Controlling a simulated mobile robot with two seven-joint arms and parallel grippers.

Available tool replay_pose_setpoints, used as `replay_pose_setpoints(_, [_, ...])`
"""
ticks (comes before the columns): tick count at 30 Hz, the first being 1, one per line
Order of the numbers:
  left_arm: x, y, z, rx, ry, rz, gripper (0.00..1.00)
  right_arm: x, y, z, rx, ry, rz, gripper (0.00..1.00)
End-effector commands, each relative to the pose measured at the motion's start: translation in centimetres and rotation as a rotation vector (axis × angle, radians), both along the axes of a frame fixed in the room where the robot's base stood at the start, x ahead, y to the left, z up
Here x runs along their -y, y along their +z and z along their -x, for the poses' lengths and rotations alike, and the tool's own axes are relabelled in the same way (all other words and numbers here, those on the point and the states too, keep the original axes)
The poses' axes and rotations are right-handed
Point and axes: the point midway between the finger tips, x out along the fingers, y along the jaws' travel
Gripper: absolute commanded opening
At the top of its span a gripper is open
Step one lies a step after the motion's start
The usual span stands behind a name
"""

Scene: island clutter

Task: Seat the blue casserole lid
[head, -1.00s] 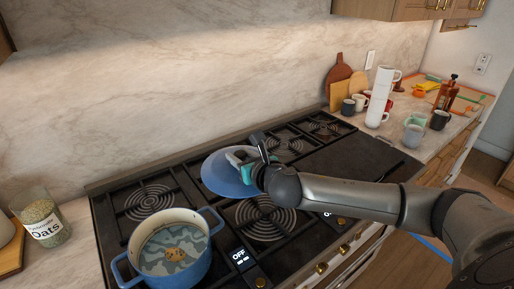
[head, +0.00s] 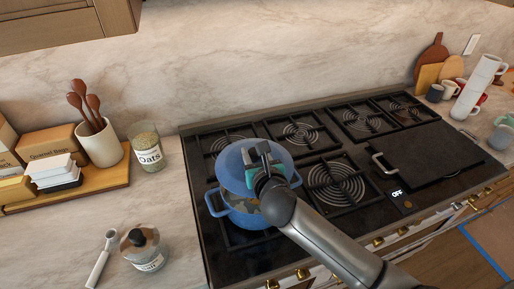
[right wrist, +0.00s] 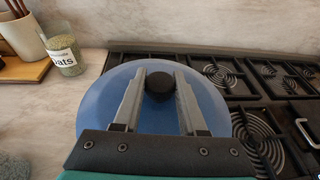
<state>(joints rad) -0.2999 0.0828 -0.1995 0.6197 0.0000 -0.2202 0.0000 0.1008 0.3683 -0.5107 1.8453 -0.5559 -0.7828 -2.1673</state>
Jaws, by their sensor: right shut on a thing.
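The blue casserole lid (head: 232,166) is over the blue casserole (head: 242,219) on the front left burner of the stove. The lid sits toward the back of the pot, and part of the pot's inside shows at the front. I cannot tell whether the lid touches the rim. My right gripper (head: 262,160) is shut on the lid's knob. In the right wrist view the dark round knob (right wrist: 160,85) is between the two fingers, with the lid (right wrist: 97,108) spread out below. My left gripper is not in view.
An oats jar (head: 147,147), a utensil crock (head: 100,143) and a second jar (head: 144,250) stand on the counter to the left. A dark griddle plate (head: 430,155) covers the right of the stove. White mugs (head: 467,100) stand at the far right.

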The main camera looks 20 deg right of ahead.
Motion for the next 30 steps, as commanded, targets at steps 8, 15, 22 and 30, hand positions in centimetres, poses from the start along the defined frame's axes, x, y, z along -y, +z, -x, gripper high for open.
replay_pose_setpoints(8, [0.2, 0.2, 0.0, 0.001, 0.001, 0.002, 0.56, 0.0, 0.1, 0.0, 0.002, 0.000, 0.000, 0.00])
replay_pose_setpoints(15, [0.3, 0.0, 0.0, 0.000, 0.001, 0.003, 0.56, 0.0, -1.0, 0.0, 0.001, -0.004, 0.002, 0.00])
replay_pose_setpoints(22, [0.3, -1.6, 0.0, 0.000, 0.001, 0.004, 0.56, 0.0, -3.4, 0.0, 0.001, -0.004, 0.001, 0.00])
replay_pose_setpoints(30, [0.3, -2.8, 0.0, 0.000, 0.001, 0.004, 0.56, 0.0, -5.3, 0.0, 0.001, -0.003, 0.000, 0.00])
